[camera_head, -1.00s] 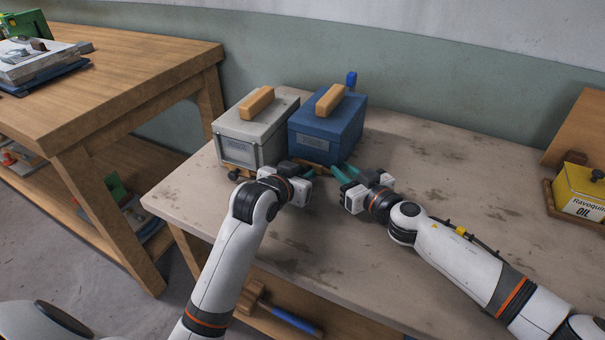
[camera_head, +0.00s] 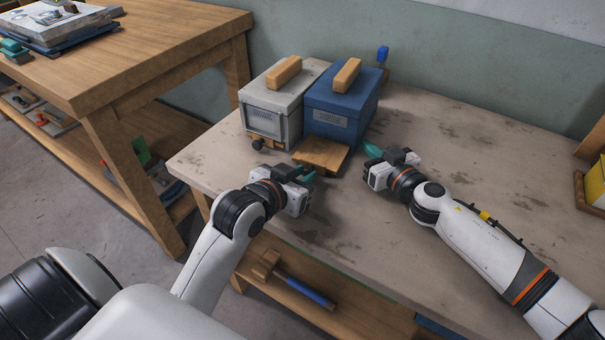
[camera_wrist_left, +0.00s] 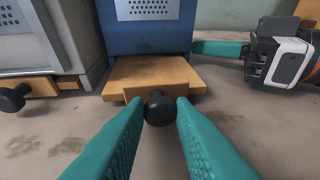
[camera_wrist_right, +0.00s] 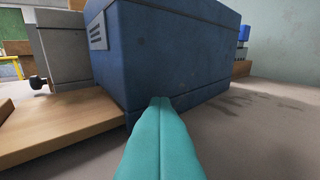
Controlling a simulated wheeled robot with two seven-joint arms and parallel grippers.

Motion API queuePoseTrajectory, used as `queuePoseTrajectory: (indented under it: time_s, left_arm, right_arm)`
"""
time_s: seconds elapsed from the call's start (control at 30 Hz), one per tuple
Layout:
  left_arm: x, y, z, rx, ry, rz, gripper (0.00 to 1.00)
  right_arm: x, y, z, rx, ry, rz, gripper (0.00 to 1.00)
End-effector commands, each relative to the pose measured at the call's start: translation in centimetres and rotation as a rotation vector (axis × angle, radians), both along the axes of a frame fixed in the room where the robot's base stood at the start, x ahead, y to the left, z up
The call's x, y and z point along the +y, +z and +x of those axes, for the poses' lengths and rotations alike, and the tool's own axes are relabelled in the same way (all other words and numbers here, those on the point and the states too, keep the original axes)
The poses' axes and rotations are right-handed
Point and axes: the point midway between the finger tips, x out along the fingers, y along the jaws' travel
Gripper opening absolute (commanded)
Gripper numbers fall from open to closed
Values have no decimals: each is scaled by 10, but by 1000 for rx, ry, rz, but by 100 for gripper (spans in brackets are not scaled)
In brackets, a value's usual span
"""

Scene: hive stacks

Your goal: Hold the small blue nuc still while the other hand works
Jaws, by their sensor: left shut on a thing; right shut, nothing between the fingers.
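The small blue nuc (camera_head: 340,112) stands on the bench beside a grey box. A wooden drawer board (camera_head: 321,153) sticks out from under its front. My left gripper (camera_head: 307,174) is in front of it; in the left wrist view its teal fingers are shut on the board's black knob (camera_wrist_left: 159,107). My right gripper (camera_head: 370,150) is shut and empty at the nuc's front right. In the right wrist view its fingertips overlap the nuc's side (camera_wrist_right: 185,60) low down; I cannot tell if they touch.
The grey box (camera_head: 277,105) stands close on the nuc's left. A small blue object (camera_head: 382,54) is behind the nuc. A yellow tin (camera_head: 597,182) stands at the right edge. The bench (camera_head: 470,150) between is clear. A mallet (camera_head: 290,287) lies on the shelf below.

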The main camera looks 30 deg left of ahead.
Motion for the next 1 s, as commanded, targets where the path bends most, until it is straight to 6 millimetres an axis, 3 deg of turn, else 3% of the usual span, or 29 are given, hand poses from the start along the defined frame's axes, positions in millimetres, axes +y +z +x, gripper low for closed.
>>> queuePoseTrajectory:
  time_s: [0.73, 0.77, 0.8, 0.9, 1.0]
  left_arm:
    - [2, -6, 0, 16, 4, 2, 0]
    - [2, -6, 0, 16, 4, 2, 24]
    - [2, -5, -1, 16, 4, 2, 30]
    - [1, -4, 0, 12, 3, 2, 43]
    - [1, -3, 0, 9, 2, 1, 43]
  right_arm:
    - [0, 0, 0, 0, 1, 1, 0]
    - [0, 0, 0, 0, 1, 1, 0]
    - [0, 0, 0, 0, 1, 1, 0]
    - [0, 0, 0, 0, 1, 1, 0]
    - [0, 0, 0, 0, 1, 1, 0]
